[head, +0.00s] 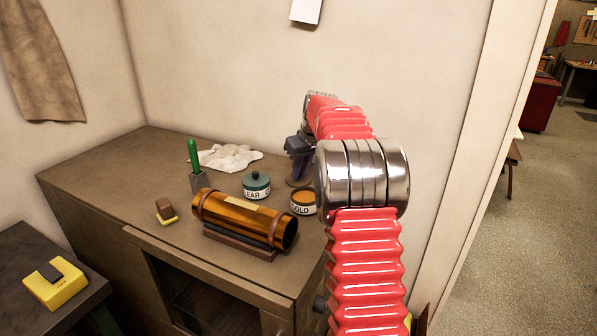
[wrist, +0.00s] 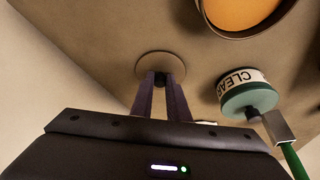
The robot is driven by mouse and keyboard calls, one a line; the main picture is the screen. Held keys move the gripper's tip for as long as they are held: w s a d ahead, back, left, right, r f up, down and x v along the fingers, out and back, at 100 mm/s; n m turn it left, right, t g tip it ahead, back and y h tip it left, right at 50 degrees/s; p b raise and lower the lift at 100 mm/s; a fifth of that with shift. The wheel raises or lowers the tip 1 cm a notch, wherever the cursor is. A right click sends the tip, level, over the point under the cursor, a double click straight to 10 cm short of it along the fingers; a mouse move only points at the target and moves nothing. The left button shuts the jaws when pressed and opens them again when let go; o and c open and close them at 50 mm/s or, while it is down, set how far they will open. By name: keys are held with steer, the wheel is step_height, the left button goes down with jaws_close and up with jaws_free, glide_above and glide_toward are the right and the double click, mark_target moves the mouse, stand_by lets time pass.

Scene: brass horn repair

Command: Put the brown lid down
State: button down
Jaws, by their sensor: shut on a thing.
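The brown lid (wrist: 160,60) is a flat round disc with a dark knob in the wrist view. My gripper (wrist: 161,80) is shut on that knob, a dark finger on each side. In the head view my gripper (head: 299,178) points down at the bench's back right, just behind the GOLD jar (head: 303,203), with the lid mostly hidden below it. The lid is at or just above the bench top; I cannot tell whether it touches. The GOLD jar's round orange top (wrist: 240,12) shows at the wrist view's upper edge, apart from the lid.
The CLEAR jar (head: 256,186) with a green lid stands left of the gripper. An amber cylinder (head: 240,217) lies on a cradle in front. A green-handled tool (head: 193,155) in a holder, a white cloth (head: 228,157) and a small brown-yellow block (head: 166,210) are further left.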

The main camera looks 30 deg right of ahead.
steer(key=c, duration=1.7)
jaws_free()
steer(key=v, duration=1.2)
